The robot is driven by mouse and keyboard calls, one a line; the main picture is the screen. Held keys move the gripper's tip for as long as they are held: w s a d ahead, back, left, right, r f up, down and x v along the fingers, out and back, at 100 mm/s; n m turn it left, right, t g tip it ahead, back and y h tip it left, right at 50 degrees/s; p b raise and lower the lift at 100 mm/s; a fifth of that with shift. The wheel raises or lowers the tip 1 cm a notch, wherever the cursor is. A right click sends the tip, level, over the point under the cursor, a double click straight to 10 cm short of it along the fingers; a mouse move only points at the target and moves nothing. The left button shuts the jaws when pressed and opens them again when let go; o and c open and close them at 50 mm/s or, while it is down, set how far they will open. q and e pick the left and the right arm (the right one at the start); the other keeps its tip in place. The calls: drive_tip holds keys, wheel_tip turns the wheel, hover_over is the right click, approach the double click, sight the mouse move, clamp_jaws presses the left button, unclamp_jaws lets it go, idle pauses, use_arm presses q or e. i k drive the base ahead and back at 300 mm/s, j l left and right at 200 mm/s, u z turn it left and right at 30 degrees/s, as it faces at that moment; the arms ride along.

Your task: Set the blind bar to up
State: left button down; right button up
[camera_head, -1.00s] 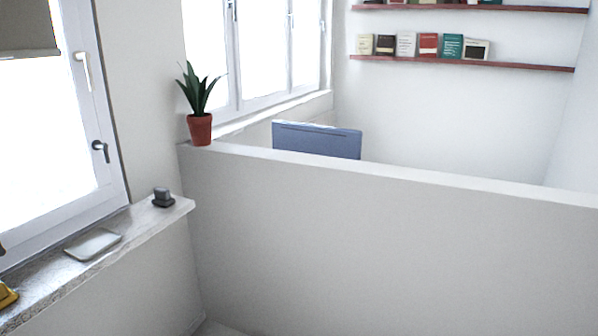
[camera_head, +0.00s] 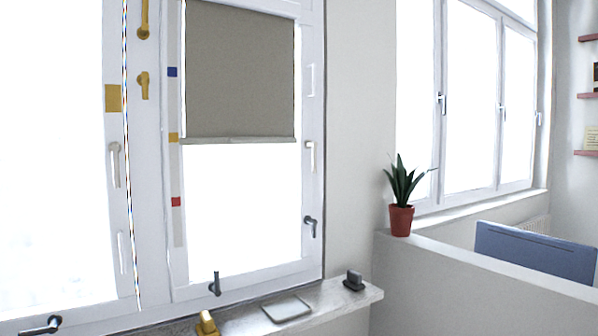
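A grey-brown roller blind (camera_head: 240,68) covers the upper part of the window in the head view. Its blind bar (camera_head: 238,140) runs level along the blind's lower edge, about halfway down the pane. To the left of the blind is a narrow vertical strip with a blue mark (camera_head: 172,72) high up, a yellow mark (camera_head: 173,137) in the middle and a red mark (camera_head: 176,202) lower down. The bar is about level with the yellow mark. Neither of my grippers is in view.
The window has several handles, including a dark one (camera_head: 310,226) at right. The sill (camera_head: 330,303) below holds a flat pale tray-like item (camera_head: 286,308), a small dark object (camera_head: 354,280) and a yellow object (camera_head: 206,323). A potted plant (camera_head: 401,220) stands on a low partition (camera_head: 440,262) at right.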

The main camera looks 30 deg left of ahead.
sight(184, 141)
drive_tip(key=u, duration=1.35)
